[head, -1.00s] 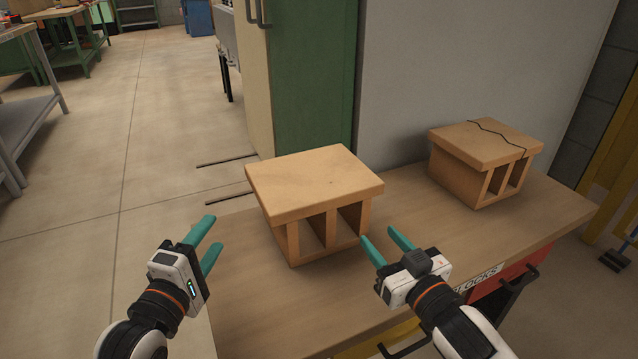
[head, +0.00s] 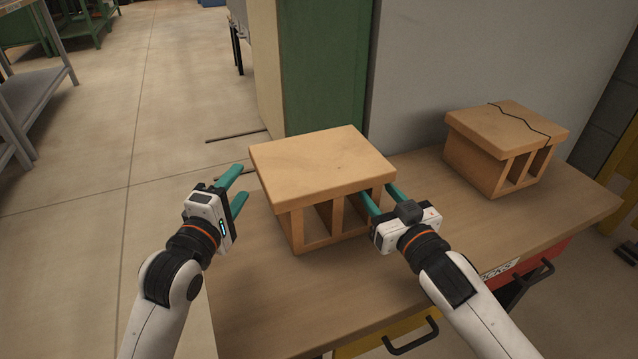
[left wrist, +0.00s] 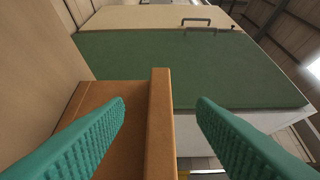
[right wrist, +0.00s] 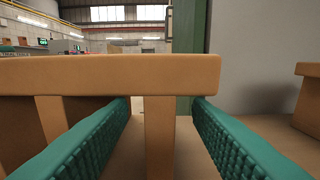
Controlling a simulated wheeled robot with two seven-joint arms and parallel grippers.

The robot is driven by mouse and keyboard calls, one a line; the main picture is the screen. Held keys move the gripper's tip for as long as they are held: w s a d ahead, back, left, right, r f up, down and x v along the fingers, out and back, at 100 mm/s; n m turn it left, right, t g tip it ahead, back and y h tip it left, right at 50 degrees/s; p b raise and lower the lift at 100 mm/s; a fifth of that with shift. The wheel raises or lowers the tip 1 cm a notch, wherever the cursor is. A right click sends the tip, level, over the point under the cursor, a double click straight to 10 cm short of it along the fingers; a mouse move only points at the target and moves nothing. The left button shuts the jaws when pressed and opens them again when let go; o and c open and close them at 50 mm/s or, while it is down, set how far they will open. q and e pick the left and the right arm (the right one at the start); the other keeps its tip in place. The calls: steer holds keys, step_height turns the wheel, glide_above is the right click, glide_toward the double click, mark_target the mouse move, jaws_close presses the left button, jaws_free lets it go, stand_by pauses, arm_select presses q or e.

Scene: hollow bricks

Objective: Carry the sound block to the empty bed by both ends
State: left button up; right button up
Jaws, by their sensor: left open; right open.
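The sound block (head: 322,160), tan with a wide flat top slab and open cells below, rests upright on the bench with no crack visible. My left gripper (head: 240,183) is open and empty just off its left end. In the left wrist view the slab's edge (left wrist: 160,125) lies between the open fingers (left wrist: 162,103). My right gripper (head: 380,192) is open at the right end. In the right wrist view its fingers (right wrist: 160,100) stand either side of an upright wall (right wrist: 160,135) under the slab, not closed on it. No empty bed can be made out.
A second block (head: 500,150) with a dark crack across its top sits further right on the bench (head: 270,310). A green cabinet (head: 320,70) and grey wall stand behind. Drawer handles (head: 410,337) jut from the bench front. Open floor (head: 130,130) lies to the left.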

mark_target(254, 164)
arm_select(q)
steer(key=x, duration=0.6)
steer(key=shift+w+d, duration=0.2)
steer(key=shift+w, duration=0.2)
arm_select(e)
steer(key=x, duration=0.6)
steer(key=shift+w+a, duration=0.15)
steer(key=shift+w, duration=0.25)
arm_select(q)
steer(key=shift+c, duration=0.3)
arm_select(e)
steer(key=shift+c, duration=0.4)
arm_select(q)
steer(key=c, duration=0.9)
arm_select(e)
steer(key=c, duration=0.9)
arm_select(q)
jaws_close()
arm_select(e)
jaws_close()
arm_select(q)
steer(key=shift+f, duration=0.1)
steer(key=shift+r, duration=0.4)
arm_select(e)
steer(key=shift+r, duration=0.35)
